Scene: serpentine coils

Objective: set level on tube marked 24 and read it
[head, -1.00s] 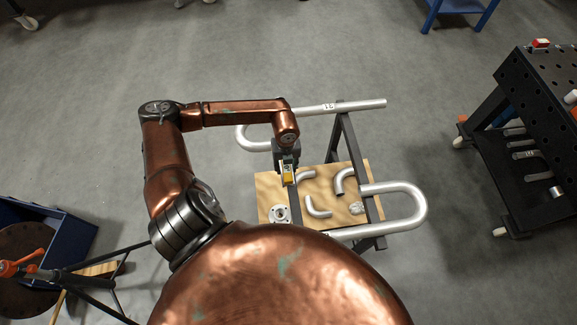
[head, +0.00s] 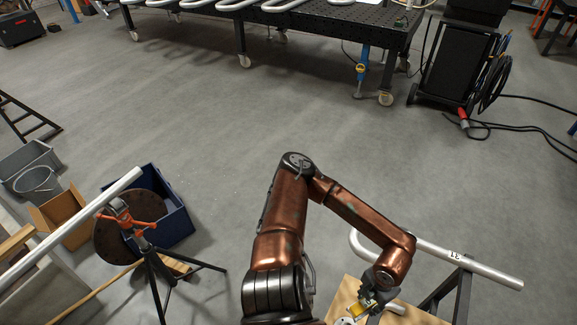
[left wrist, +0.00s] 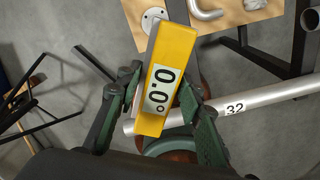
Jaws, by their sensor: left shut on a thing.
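My left gripper (head: 368,303) is shut on a yellow level (left wrist: 178,40), which it holds between both fingers (left wrist: 162,84). The level's display shows 0.0° and lies tilted in the left wrist view. A silver tube marked 32 (left wrist: 272,96) passes below the gripper there; I cannot tell whether the level touches it. In the head view a silver tube (head: 490,271) with a small label that I cannot read surely lies across the dark stand, right of my gripper. No mark 24 is readable in either view. My right gripper is not in view.
A wooden board (head: 420,318) with bent tube pieces (left wrist: 208,12) lies at the stand. A tripod (head: 150,258) with an orange head stands left beside a blue bin (head: 178,213). A black perforated table (head: 330,28) carries serpentine tubes at the back. The middle floor is clear.

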